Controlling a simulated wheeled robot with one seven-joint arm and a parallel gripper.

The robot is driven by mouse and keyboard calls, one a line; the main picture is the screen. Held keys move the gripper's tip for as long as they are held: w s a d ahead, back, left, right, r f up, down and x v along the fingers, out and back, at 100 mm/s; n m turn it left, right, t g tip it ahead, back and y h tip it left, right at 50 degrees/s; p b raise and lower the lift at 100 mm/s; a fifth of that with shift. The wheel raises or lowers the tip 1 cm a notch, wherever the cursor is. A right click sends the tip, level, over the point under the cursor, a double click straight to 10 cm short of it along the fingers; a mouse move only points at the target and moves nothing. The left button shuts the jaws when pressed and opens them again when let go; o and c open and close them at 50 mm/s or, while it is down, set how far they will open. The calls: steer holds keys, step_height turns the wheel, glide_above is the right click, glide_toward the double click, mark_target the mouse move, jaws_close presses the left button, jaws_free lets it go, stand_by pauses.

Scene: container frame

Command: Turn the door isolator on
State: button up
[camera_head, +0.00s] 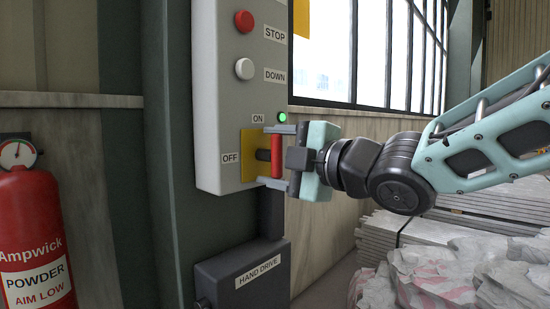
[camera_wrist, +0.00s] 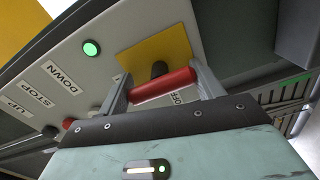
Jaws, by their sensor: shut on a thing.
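The door isolator is a red bar handle (camera_head: 276,156) on a dark shaft in front of a yellow plate (camera_head: 249,142), low on a grey control box. The handle stands upright, in line with the ON label (camera_head: 258,118) above the plate; the OFF label (camera_head: 231,158) is to its left. A green lamp (camera_head: 282,117) beside ON is lit. My gripper (camera_head: 268,156) is shut on the handle, one finger at its top end and one at its bottom end. The wrist view also shows the red handle (camera_wrist: 163,86) between the two fingers.
The grey control box (camera_head: 222,90) carries a red STOP button (camera_head: 244,21) and a white DOWN button (camera_head: 244,69). A dark HAND DRIVE box (camera_head: 243,278) is below. A fire extinguisher (camera_head: 33,235) stands at left. Stacked boards and wrapped bundles (camera_head: 440,275) lie at lower right.

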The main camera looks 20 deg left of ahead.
steer(key=o, duration=1)
steer(key=shift+s+d, duration=0.15)
steer(key=shift+d, duration=0.2)
steer(key=p+v, duration=0.1)
steer(key=v, duration=1.5)
steer(key=shift+s+d, duration=0.1)
steer(key=shift+d, duration=0.2)
